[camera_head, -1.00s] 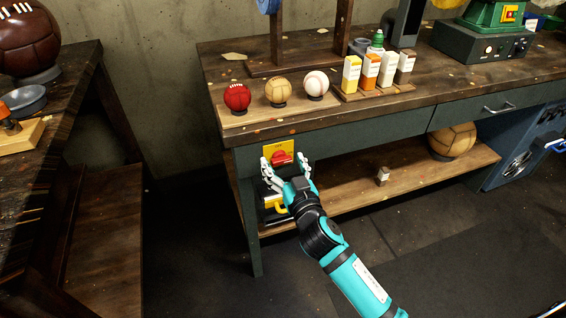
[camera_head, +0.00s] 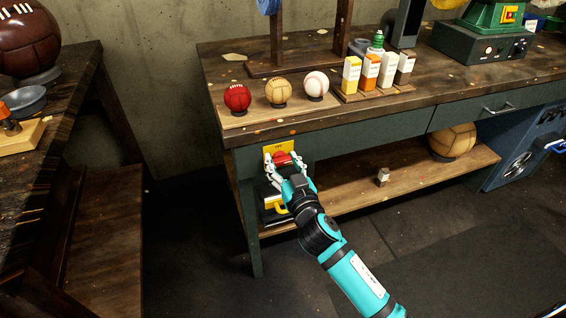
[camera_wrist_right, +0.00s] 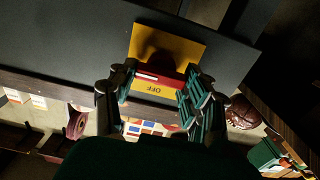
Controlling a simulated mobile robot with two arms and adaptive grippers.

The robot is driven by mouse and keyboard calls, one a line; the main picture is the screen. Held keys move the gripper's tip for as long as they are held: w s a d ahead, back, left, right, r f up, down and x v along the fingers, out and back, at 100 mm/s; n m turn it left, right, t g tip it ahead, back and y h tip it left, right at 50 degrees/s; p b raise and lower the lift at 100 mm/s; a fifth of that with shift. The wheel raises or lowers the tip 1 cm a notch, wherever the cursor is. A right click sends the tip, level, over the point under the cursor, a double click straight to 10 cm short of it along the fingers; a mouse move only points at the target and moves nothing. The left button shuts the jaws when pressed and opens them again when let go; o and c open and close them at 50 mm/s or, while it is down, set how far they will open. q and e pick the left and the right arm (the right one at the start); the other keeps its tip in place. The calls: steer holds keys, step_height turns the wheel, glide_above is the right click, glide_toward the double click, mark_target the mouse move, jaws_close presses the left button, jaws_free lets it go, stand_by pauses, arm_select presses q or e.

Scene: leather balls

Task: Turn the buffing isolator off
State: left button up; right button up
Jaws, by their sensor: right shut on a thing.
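The buffing isolator is a yellow plate (camera_head: 268,148) with a red handle (camera_head: 282,157), on the front of the workbench at its left end. In the right wrist view the yellow plate (camera_wrist_right: 188,44) reads "OFF" upside down, below the red handle (camera_wrist_right: 150,75), which lies across the plate. My right gripper (camera_head: 284,164) is shut on the red handle, with a finger at each end of it. The fingers hide part of the handle and plate. My left gripper is in neither view.
The workbench top (camera_head: 235,60) carries a red ball (camera_head: 237,97), a tan ball (camera_head: 278,91), a white ball (camera_head: 316,84) and several small cartons. Below, a shelf (camera_head: 415,180) holds a small box (camera_head: 382,177) and a larger ball (camera_head: 453,140). The floor in front is clear.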

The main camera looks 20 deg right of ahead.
steer(key=n+p, duration=0.3)
steer(key=n, duration=0.6)
steer(key=shift+a, duration=0.1)
steer(key=n+p, duration=0.1)
steer(key=n, duration=0.4)
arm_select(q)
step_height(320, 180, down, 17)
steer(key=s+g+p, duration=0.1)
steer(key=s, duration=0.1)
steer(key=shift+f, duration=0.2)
arm_select(e)
steer(key=shift+a+f+n, duration=0.1)
steer(key=shift+f+n, duration=0.1)
steer(key=shift+n, duration=1.8)
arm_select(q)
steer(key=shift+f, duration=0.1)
